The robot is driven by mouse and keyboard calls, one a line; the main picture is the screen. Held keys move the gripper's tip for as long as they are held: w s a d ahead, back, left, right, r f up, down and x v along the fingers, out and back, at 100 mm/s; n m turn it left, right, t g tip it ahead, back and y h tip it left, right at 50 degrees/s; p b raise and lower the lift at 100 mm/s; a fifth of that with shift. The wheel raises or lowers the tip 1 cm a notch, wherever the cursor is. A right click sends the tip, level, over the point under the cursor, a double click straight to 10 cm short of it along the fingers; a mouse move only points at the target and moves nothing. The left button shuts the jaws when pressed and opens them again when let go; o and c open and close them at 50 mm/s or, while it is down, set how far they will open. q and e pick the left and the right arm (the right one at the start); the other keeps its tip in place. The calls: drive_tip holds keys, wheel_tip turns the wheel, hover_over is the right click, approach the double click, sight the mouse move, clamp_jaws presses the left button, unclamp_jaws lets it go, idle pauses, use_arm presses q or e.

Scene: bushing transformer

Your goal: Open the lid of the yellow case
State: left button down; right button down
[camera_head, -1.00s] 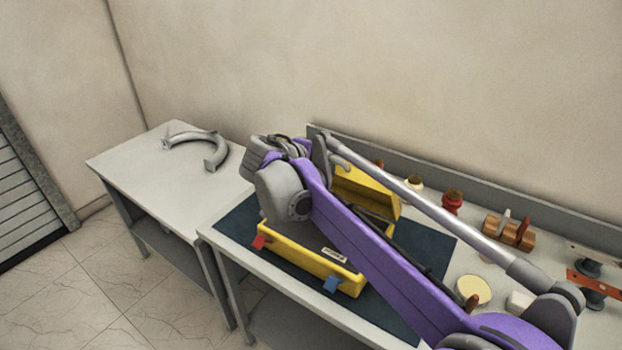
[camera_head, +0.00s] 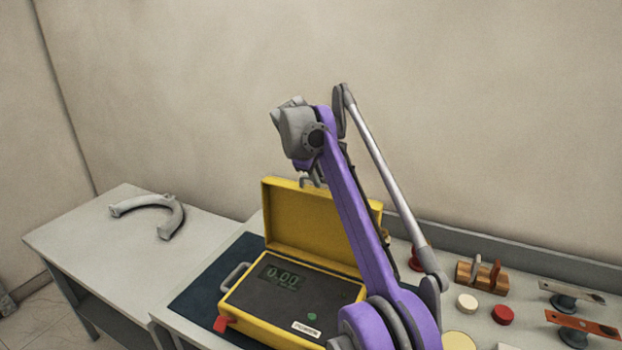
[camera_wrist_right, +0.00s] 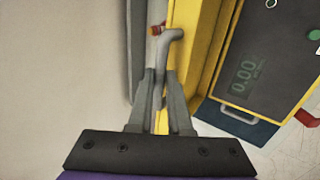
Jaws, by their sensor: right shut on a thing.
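The yellow case (camera_head: 233,303) sits on a dark mat with its lid (camera_head: 310,222) standing about upright at the back. Its dark panel (camera_head: 300,287) with a green 0.00 display is exposed, and it also shows in the wrist view (camera_wrist_right: 265,40). My right gripper (camera_head: 314,181) is at the lid's top edge, partly hidden by my purple arm. In the right wrist view its fingers (camera_wrist_right: 163,85) are shut on a grey handle (camera_wrist_right: 172,36) beside the lid's yellow edge (camera_wrist_right: 208,38). My arm hides the case's right side. My left gripper is out of view.
The dark mat (camera_head: 197,290) lies on a grey workbench against the wall. A grey curved part (camera_head: 172,222) lies on the side table at left. A wooden block (camera_head: 482,278), red and white caps and orange-topped parts (camera_head: 590,327) stand at right.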

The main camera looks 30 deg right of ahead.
drive_tip(key=shift+w+d, duration=0.1)
idle(0.3)
drive_tip(key=c, duration=0.9)
unclamp_jaws()
drive_tip(key=shift+o, duration=0.2)
